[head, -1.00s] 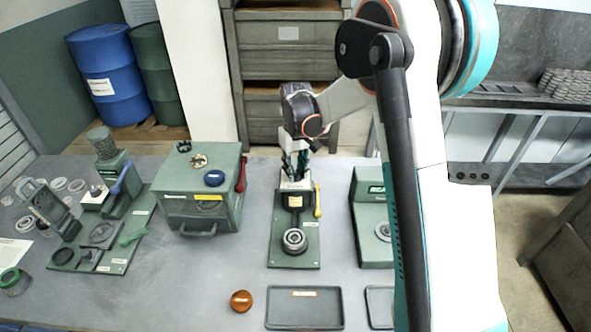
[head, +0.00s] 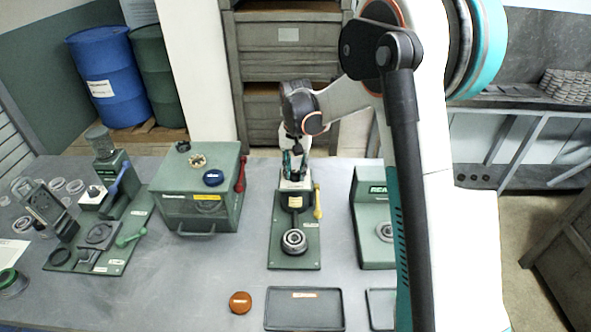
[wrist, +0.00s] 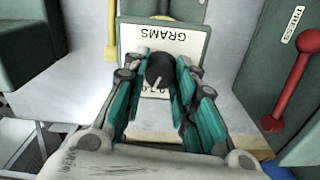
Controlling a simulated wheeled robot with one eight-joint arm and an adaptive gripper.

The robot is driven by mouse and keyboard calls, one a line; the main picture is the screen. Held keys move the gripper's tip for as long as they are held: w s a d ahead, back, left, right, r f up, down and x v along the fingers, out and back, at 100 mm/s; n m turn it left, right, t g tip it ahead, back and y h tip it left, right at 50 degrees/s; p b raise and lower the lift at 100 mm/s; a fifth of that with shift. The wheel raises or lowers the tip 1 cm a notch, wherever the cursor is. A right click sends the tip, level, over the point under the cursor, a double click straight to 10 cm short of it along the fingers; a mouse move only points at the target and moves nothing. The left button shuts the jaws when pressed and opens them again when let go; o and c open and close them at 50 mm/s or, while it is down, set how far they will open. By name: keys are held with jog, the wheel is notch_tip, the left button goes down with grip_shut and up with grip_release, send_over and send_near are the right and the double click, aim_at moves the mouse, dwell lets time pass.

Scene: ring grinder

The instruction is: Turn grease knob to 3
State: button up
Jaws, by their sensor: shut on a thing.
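A small black knob (wrist: 160,70) with a pale pointer line stands on a plate marked "GRAMS" (wrist: 165,40) in the wrist view. The plate's lower numbers are mostly hidden by the knob and fingers. My gripper (wrist: 162,82) is shut on the knob, with teal fingers on both sides of it. In the head view my gripper (head: 292,172) is over the top rear of the green middle station (head: 280,240), where the knob itself is hidden.
A yellow lever (head: 317,204) stands beside the station's right side. A red lever (head: 240,174) is on the green box (head: 190,215) to the left. Another green station (head: 368,230) is to the right, partly behind my arm. A tray (head: 304,310) lies in front.

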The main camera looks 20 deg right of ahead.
aim_at(296, 172)
dwell(0.4)
jog(key=o, duration=1.1)
notch_tip(296, 172, up, 12)
